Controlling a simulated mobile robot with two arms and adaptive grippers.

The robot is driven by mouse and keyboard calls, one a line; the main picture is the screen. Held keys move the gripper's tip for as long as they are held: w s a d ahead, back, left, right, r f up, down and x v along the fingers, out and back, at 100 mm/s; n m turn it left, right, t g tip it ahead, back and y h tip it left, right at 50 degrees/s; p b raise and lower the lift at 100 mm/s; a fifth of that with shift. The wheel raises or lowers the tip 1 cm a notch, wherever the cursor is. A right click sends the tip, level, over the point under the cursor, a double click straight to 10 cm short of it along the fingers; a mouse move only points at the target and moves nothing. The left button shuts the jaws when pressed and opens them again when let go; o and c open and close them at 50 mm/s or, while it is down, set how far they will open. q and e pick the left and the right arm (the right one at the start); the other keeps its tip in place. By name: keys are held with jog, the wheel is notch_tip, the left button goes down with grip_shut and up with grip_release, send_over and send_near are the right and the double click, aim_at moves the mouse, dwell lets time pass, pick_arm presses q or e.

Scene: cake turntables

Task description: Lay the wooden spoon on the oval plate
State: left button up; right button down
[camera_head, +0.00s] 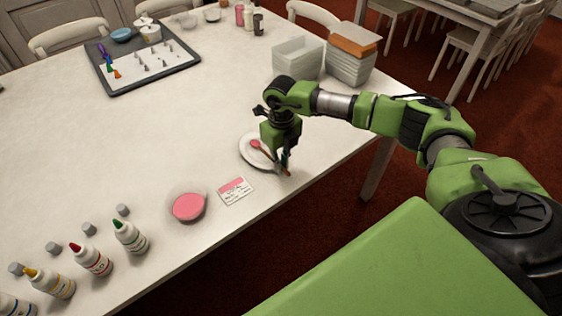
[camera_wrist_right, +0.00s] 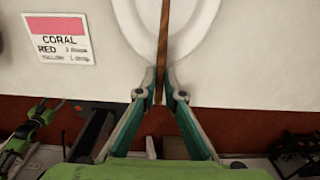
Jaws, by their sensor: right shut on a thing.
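The wooden spoon has a pinkish-red bowl (camera_head: 257,145) and a thin brown handle, which shows in the right wrist view (camera_wrist_right: 163,42). The white oval plate (camera_head: 246,152) sits near the table's front edge; its rim also shows in the right wrist view (camera_wrist_right: 127,20). My right gripper (camera_head: 284,162) points down at the plate's right side, its fingers shut on the spoon's handle (camera_wrist_right: 159,84). The spoon's bowl is over the plate and the handle end reaches past the rim. I cannot tell whether the spoon touches the plate.
A coral colour card (camera_head: 236,191) and a pink round dish (camera_head: 188,207) lie left of the plate. Several bottles (camera_head: 130,237) stand front left. White bins (camera_head: 298,60) stand behind my right arm. A dark-edged tray (camera_head: 145,58) is far left. The table's middle is clear.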

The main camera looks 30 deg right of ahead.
jog(key=shift+f, duration=0.1)
jog(key=c, duration=2.1)
grip_release()
notch_tip(320, 180, up, 12)
